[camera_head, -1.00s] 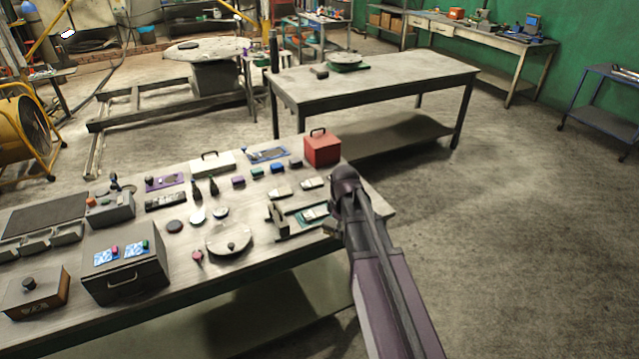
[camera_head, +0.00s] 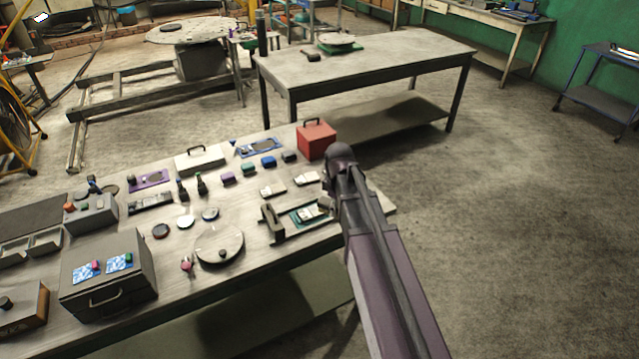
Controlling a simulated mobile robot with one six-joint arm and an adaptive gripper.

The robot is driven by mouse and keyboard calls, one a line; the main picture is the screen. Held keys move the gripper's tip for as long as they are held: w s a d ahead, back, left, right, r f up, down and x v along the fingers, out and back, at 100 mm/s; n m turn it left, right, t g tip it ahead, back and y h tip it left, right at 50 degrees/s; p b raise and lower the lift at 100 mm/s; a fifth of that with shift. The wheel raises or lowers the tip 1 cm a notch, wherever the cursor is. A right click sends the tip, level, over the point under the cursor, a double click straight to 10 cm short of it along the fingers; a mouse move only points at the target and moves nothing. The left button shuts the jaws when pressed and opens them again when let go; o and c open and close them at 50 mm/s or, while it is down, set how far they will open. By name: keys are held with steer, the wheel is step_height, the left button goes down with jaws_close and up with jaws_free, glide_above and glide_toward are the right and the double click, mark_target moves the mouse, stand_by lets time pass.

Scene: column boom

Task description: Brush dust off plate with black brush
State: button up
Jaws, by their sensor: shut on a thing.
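A round grey plate (camera_head: 213,250) with a dark knob-like spot lies near the front of the near table. Another round plate (camera_head: 336,38) sits on a green base on the far table, with a small dark object (camera_head: 313,57) beside it, possibly the black brush; I cannot be sure.
The near table (camera_head: 160,262) is crowded: a red box (camera_head: 316,140) near my wrist, a white case (camera_head: 200,160), a grey drawer box (camera_head: 108,275), dark bottles and small blocks. The far table (camera_head: 400,58) is mostly bare. Floor to the right is clear.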

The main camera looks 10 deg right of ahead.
steer(key=shift+a, duration=0.15)
steer(key=shift+w+f, duration=0.1)
steer(key=shift+w, duration=0.15)
steer(key=w+f+n+b, duration=0.1)
steer(key=w+f+b, duration=0.1)
steer(key=w, duration=0.5)
steer(key=w+f+b, duration=0.3)
steer(key=w, duration=0.5)
steer(key=shift+w+a+n, duration=0.3)
steer(key=shift+n, duration=0.1)
steer(key=shift+f, duration=0.1)
